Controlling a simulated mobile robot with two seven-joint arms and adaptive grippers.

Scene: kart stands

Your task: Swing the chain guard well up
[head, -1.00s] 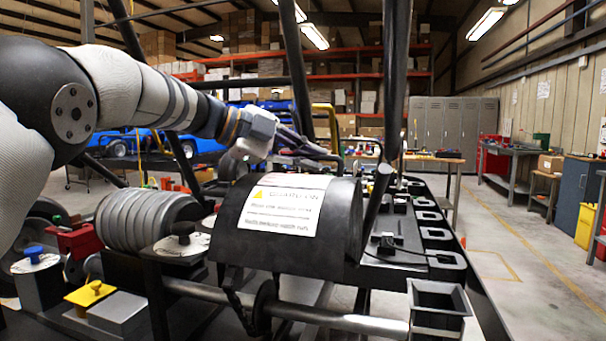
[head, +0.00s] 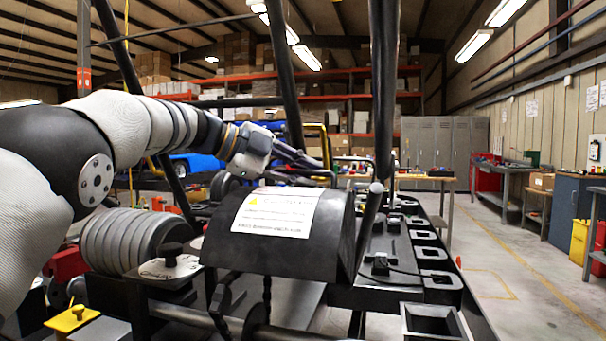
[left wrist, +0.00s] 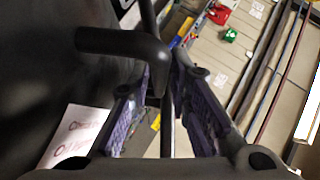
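The chain guard (head: 220,245) is a black curved cover with a white warning label (head: 278,212). In the head view it sits low over the shaft in the middle. In the left wrist view its dark surface (left wrist: 40,60) fills the left side, with part of the label at lower left. A black bent handle (left wrist: 115,42) reaches from it towards my fingers. My left gripper (head: 318,165) is behind the guard's top edge. In the left wrist view its purple-padded fingers (left wrist: 168,95) are apart, with the handle's end between them. Firm contact is not clear. My right gripper is not in view.
A dark upright post (head: 383,90) and a slanted bar (head: 285,80) rise near my left gripper. A round-ended rod (head: 375,188) stands at the guard's right. The floor at right (head: 490,260) is clear.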

